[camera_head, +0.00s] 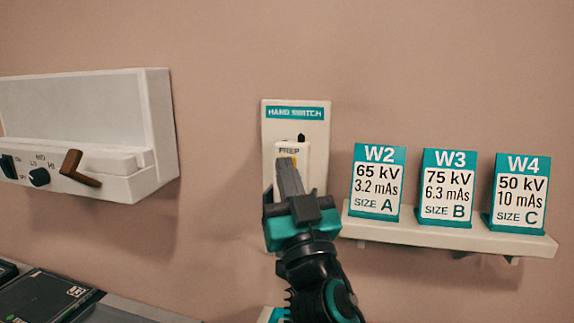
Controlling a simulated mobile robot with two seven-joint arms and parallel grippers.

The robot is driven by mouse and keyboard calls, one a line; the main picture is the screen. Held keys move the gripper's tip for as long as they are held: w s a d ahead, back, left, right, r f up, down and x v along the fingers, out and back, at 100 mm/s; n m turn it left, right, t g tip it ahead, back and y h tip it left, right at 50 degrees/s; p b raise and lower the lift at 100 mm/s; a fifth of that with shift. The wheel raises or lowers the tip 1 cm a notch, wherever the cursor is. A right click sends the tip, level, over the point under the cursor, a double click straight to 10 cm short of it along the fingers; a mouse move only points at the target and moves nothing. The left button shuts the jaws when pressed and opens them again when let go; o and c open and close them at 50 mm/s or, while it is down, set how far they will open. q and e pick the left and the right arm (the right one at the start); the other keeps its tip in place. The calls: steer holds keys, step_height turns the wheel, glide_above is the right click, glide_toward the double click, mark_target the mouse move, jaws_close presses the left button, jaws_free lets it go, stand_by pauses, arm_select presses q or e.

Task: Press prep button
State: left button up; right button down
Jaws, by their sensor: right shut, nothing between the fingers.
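The hand switch panel (297,125) is a pale plate on the wall with a teal "HAND SWITCH" label at its top. My left gripper is not in view.
A white wall box (160,130) with knobs and a brown lever (78,168) is at the left. A shelf (450,233) at the right holds cards W2 (378,182), W3 (447,187) and W4 (519,192). A dark device (45,298) lies at the lower left.

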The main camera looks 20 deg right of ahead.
stand_by(0.4)
steer(key=shift+s+a, duration=0.45)
steer(key=shift+s, duration=0.25)
